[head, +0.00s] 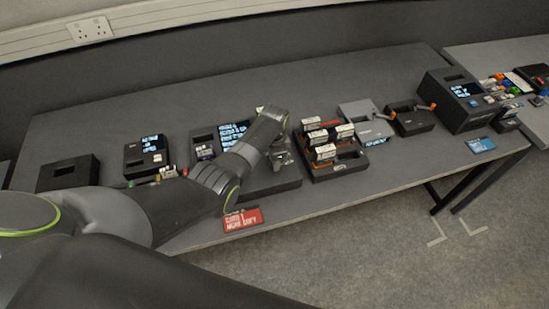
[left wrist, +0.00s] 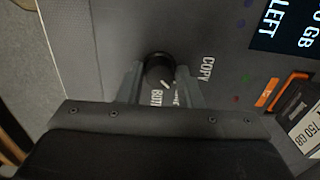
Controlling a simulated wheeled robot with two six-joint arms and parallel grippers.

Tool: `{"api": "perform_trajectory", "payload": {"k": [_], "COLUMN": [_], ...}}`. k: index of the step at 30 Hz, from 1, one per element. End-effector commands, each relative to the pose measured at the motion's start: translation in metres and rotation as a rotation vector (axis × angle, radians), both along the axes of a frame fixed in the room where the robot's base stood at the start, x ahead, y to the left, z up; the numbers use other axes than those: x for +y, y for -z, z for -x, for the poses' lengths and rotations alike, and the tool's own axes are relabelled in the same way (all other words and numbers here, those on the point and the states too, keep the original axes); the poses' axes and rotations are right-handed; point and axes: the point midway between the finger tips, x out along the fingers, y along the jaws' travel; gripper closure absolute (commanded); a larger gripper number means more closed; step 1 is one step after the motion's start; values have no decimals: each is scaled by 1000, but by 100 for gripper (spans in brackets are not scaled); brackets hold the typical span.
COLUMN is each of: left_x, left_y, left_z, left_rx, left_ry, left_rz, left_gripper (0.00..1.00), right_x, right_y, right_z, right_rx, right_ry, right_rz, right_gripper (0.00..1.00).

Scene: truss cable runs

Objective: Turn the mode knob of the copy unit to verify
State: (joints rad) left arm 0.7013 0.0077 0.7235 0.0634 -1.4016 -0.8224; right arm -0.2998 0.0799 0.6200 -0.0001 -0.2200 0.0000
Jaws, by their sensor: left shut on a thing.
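The copy unit (head: 262,184) is a dark box with a lit display (head: 232,133), on the table in the head view. My left gripper (head: 281,157) reaches over its right part. In the left wrist view the black round mode knob (left wrist: 158,67) sits between the two fingers of my left gripper (left wrist: 158,80), which is shut on it. The label COPY (left wrist: 207,68) reads beside the knob. Other lettering below the knob is partly hidden, so I cannot tell where the knob points. My right gripper is not in view.
A drive (left wrist: 305,125) marked 750 GB sits by an orange-edged slot in the left wrist view. In the head view, a rack (head: 343,165) of several drives stands right of the unit. A red card (head: 243,219) lies at the table's front edge.

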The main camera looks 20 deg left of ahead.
Motion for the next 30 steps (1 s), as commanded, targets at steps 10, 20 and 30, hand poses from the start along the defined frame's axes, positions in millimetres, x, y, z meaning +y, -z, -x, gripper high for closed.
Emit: {"api": "perform_trajectory", "payload": {"k": [10,20,30], "left_x": [0,0,0], "left_y": [-1,-1,-6], "left_z": [-2,-1,-1], "left_rx": [-5,-3,-1], "left_ry": [11,10,9], "left_rz": [0,1,0], "left_gripper": [91,46,46], "right_x": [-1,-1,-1], "right_y": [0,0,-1], "right_z": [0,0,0], "right_rx": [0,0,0], "right_ry": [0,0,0], "right_rz": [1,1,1], "right_gripper": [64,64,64]}}
